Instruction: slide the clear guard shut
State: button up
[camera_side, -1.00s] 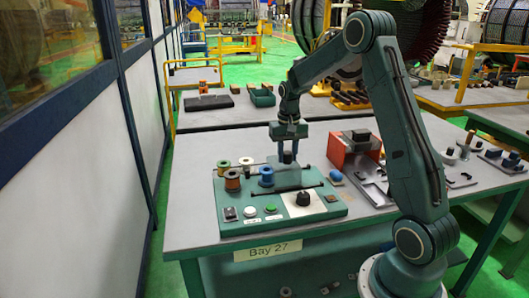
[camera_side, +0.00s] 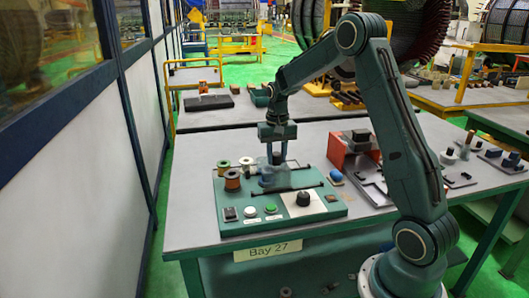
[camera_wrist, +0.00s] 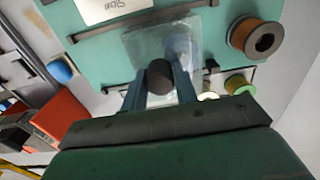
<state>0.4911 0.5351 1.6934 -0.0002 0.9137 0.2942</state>
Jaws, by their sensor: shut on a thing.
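The clear guard (camera_wrist: 145,42) is a see-through panel between two dark rails on the teal winding station (camera_side: 285,228). It is faint in the side view. A dark round knob (camera_wrist: 159,74) stands up from the guard. My gripper (camera_wrist: 160,84) has its two fingers on either side of the knob and is shut on it; the gripper (camera_side: 277,158) also shows low over the station in the side view. A blue spool (camera_wrist: 181,46) shows through the guard. The guard's far edge is partly hidden by my fingers.
Copper (camera_side: 232,181), green-and-gold and pale spools stand left of the guard. Buttons and a black dial (camera_side: 303,198) line the station's front. A red block (camera_side: 346,146) and a small blue part (camera_side: 335,176) sit to the right. The bench's left side is clear.

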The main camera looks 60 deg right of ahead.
jog(key=shift+w+a+r, duration=0.1)
jog(key=shift+w+a, duration=0.55)
jog(key=shift+w, duration=0.05)
jog(key=o, duration=0.7)
jog(key=shift+r, duration=0.1)
jog(key=shift+r, duration=2.8)
jog(key=shift+r, duration=0.1)
